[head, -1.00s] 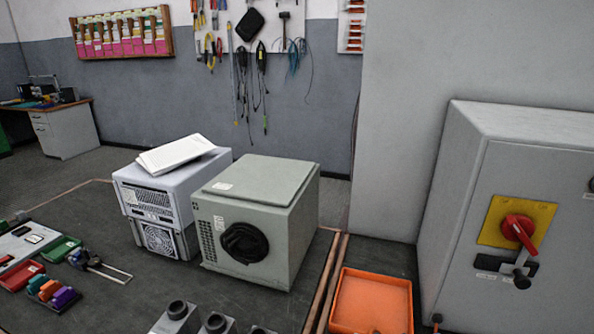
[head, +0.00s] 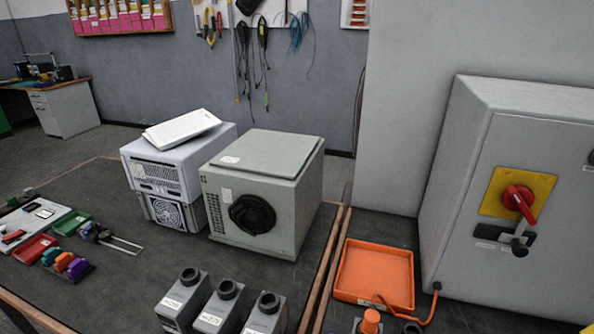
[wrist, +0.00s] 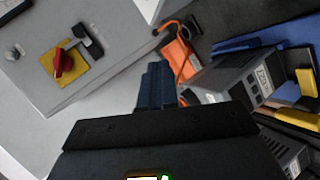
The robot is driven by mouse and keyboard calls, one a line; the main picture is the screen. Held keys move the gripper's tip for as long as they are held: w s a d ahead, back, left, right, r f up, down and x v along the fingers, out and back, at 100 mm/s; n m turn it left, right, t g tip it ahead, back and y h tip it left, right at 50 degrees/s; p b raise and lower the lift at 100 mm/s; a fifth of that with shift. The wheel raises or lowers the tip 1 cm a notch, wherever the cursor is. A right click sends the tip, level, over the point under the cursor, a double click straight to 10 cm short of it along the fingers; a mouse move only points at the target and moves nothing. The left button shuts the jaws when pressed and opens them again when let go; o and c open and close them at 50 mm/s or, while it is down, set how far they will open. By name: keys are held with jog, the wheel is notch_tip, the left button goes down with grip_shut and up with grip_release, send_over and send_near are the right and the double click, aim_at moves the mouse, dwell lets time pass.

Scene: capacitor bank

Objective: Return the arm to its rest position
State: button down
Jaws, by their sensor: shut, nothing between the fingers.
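My gripper (wrist: 157,84) shows in the wrist view, its dark fingers together with nothing held between them. It is in the air, and no contact with anything shows. The arm and gripper do not show in the head view. In the wrist view the grey cabinet with its red switch (wrist: 63,64) on a yellow plate lies to the left of the fingers. The orange tray (wrist: 176,62) appears just beyond the fingertips.
In the head view the grey cabinet (head: 470,250) stands right of the orange tray (head: 362,295). Several grey capacitor blocks (head: 222,305) stand at the front. A grey-green box (head: 282,210) and a white unit (head: 165,175) stand behind them on the bench.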

jog(key=s+f+m+t+y, duration=0.1)
jog(key=s+f+y, duration=0.1)
jog(key=s+y, duration=0.35)
jog(key=s+f+t+y, duration=0.1)
jog(key=s+f+y, duration=0.15)
jog(key=s, duration=0.65)
jog(key=s+d+r+m+t, duration=0.3)
jog(key=s+r+m, duration=0.3)
jog(key=s+r, duration=0.4)
notch_tip(320, 180, up, 2)
jog(key=shift+s+d+r, duration=0.15)
jog(key=shift+d+r, duration=0.05)
jog(key=shift+d, duration=0.45)
